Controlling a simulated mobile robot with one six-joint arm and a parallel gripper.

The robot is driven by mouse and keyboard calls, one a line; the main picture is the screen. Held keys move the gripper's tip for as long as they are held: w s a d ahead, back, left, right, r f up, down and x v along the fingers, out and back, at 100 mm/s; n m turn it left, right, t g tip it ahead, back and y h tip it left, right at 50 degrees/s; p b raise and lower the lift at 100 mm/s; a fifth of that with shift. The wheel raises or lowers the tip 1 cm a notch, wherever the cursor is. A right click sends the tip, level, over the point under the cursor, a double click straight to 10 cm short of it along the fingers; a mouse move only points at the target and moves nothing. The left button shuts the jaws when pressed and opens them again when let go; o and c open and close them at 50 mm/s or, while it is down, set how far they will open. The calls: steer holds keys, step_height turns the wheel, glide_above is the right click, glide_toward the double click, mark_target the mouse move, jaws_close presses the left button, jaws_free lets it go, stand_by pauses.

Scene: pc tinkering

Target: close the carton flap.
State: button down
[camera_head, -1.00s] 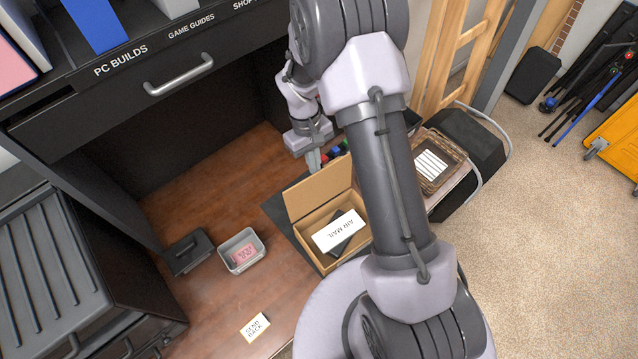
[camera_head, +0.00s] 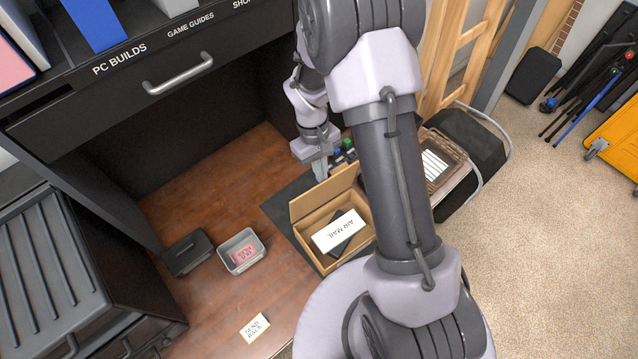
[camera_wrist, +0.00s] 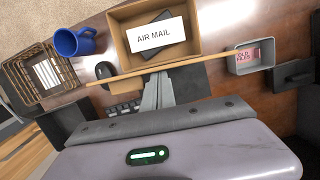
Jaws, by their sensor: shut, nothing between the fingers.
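The open cardboard carton (camera_head: 308,250) stands on a dark mat on the desk. An AIR MAIL card (camera_head: 340,231) and a flat black item (camera_head: 352,241) lie in it; the card also shows in the wrist view (camera_wrist: 158,35). The carton flap (camera_head: 322,193) stands up along the back edge, leaning; in the wrist view it is a thin strip (camera_wrist: 190,64) seen almost edge-on. My gripper (camera_head: 321,174) is shut and empty on the outer side of the flap. In the wrist view its fingertips (camera_wrist: 157,82) are at the flap, seemingly touching; exact contact is unclear.
A grey bin (camera_head: 241,250) with a red item and a black box (camera_head: 187,252) stand left of the carton. A wicker basket (camera_wrist: 38,75), a blue mug (camera_wrist: 75,42) and a mouse (camera_wrist: 104,70) are on the other side. A drawer (camera_head: 160,75) overhangs the desk.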

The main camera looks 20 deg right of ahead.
steer(key=shift+s+d, duration=0.25)
steer(key=shift+s, duration=0.7)
step_height(320, 180, up, 8)
steer(key=p, duration=0.6)
stand_by(0.7)
